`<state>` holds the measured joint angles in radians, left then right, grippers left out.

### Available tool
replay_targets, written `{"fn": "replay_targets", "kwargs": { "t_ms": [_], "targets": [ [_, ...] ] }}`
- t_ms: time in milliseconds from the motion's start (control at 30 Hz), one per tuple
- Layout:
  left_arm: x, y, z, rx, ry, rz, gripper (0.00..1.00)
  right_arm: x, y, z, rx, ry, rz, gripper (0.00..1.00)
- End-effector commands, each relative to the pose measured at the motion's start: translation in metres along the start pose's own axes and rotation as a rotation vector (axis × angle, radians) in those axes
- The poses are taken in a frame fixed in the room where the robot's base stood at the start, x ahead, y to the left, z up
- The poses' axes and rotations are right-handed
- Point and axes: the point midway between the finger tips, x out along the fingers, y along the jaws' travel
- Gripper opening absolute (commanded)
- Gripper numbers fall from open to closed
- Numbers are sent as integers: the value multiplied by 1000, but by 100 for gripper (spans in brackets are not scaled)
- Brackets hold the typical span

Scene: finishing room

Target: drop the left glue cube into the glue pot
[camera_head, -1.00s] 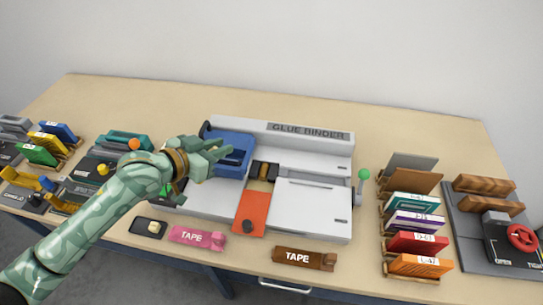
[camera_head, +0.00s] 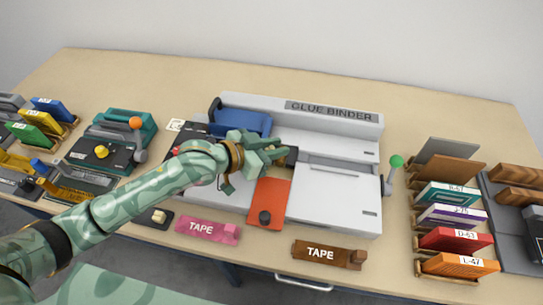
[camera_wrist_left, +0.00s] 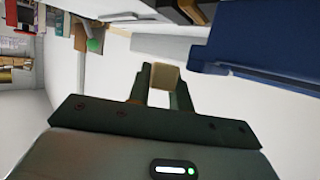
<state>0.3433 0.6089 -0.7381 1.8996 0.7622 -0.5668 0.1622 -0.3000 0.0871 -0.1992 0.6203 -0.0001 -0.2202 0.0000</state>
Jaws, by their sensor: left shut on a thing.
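My left gripper (camera_head: 276,160) is over the middle of the glue binder (camera_head: 330,112). In the left wrist view its fingers (camera_wrist_left: 161,90) are shut on a small tan glue cube (camera_wrist_left: 164,77). In the head view the gripper hides this cube. The glue pot (camera_head: 291,154) shows only as a dark edge beside the fingertips; the rest is hidden behind them. I cannot tell the height of the cube above it. Another pale cube (camera_head: 159,215) sits on a small black tray (camera_head: 151,225) at the front. My right gripper is not in view.
The blue cover (camera_head: 240,119) stands close behind my left gripper. An orange plate (camera_head: 268,197) lies in front of it. A green-knobbed lever (camera_head: 396,161) rises at the binder's right. Pink tape (camera_head: 207,231) and brown tape (camera_head: 327,254) lie along the front.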

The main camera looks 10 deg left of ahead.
Motion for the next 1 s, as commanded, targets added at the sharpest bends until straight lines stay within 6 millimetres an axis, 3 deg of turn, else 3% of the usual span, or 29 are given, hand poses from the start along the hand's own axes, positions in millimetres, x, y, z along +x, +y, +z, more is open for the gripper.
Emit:
{"fn": "replay_targets", "kwargs": {
  "t_ms": [300,333,400,767,867,1000],
  "targets": [
    [1,0,3,1,2,-1,0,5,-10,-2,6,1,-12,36],
    [1,0,3,1,2,-1,26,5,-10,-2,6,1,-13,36],
    [1,0,3,1,2,-1,46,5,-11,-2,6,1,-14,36],
    [-4,-1,3,1,1,-1,46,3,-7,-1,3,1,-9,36],
    [-18,-1,2,3,1,-2,46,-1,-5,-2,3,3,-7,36],
    [-53,-1,2,4,-2,-2,46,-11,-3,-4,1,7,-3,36]
  ]
}}
